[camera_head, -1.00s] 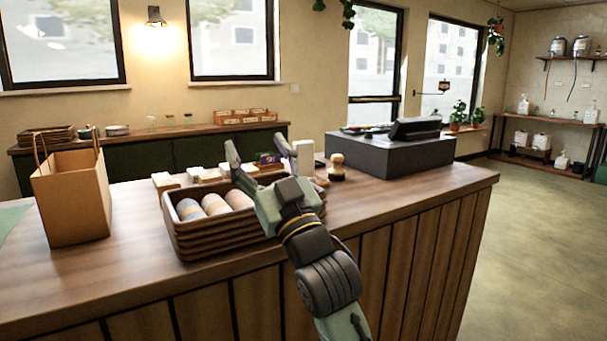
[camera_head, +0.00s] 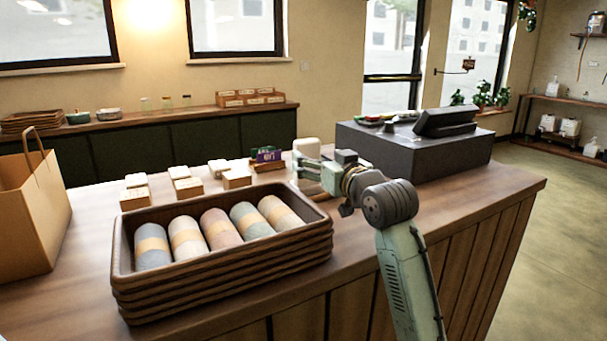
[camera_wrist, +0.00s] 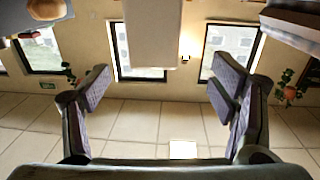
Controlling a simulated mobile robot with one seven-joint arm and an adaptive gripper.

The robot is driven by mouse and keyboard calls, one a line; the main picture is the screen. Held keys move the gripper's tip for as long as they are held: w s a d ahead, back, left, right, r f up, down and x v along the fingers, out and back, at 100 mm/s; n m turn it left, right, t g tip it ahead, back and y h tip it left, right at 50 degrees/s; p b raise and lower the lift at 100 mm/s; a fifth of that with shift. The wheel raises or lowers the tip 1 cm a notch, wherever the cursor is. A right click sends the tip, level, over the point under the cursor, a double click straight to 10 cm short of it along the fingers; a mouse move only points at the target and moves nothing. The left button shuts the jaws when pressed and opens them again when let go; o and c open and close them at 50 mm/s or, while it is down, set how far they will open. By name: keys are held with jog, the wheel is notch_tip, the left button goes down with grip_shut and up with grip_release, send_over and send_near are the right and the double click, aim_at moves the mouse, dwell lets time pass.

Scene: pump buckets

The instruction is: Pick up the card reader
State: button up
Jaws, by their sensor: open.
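A pale white upright block, which looks like the card reader (camera_head: 306,147), stands on the counter left of the dark cash register. My gripper (camera_head: 305,170) is low over the counter in front of it and partly hides its lower part. In the wrist view the pale block (camera_wrist: 152,35) hangs in from the top middle, the picture being upside down. My gripper (camera_wrist: 165,92) shows there with its two fingers wide apart and nothing between them. The block lies ahead of the open fingers, apart from both.
A stack of brown trays (camera_head: 225,282) with several banded rolls stands at the front left. Small pale card stacks (camera_head: 188,187) and a purple item (camera_head: 268,155) lie behind it. The cash register (camera_head: 420,150) is to the right. A paper bag (camera_head: 35,215) stands far left.

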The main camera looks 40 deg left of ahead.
aim_at(310, 148)
jog(key=x, duration=0.3)
jog(key=shift+a+r+p, duration=0.1)
jog(key=shift+p, duration=0.2)
jog(key=p+x, duration=0.1)
jog(key=x, duration=0.1)
jog(key=p+x, duration=0.1)
jog(key=x, duration=0.2)
jog(key=shift+w+r, duration=0.2)
jog(key=shift+w, duration=0.2)
jog(key=shift+w+f, duration=0.1)
jog(key=shift+w, duration=0.05)
jog(key=shift+c, duration=0.3)
grip_shut()
